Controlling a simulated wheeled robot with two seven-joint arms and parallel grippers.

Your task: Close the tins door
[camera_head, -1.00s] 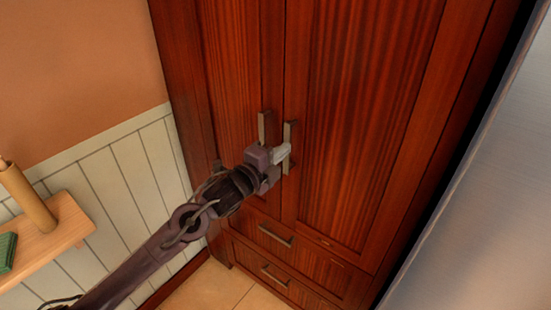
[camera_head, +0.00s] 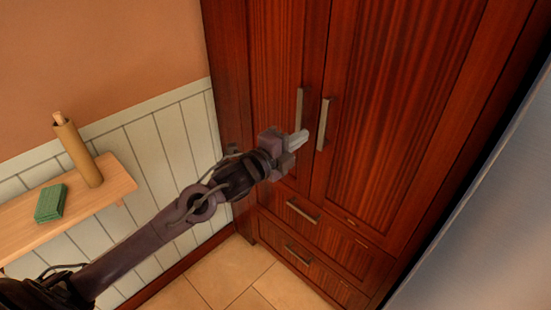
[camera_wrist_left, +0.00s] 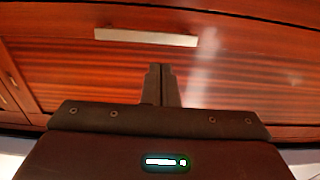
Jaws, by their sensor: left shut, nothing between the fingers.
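A tall red-brown wooden cupboard has two doors, the left door (camera_head: 276,75) and the right door (camera_head: 400,110), each with a vertical bar handle. Both doors look flush with the cupboard front. The left handle (camera_head: 299,108) and the right handle (camera_head: 323,124) stand side by side. My left gripper (camera_head: 300,138) is in front of the doors, just below the left handle, with its fingers shut and empty. In the left wrist view its shut fingers (camera_wrist_left: 161,85) point at a wooden front with a horizontal handle (camera_wrist_left: 146,37). My right gripper is not in view.
Two drawers with bar handles, the upper one (camera_head: 318,222) and the lower one (camera_head: 300,263), are below the doors. A wooden shelf (camera_head: 110,190) on the left wall holds a green block (camera_head: 50,203) and a tan cylinder (camera_head: 78,155). A grey surface (camera_head: 480,240) is at the right. The tiled floor (camera_head: 230,270) looks clear.

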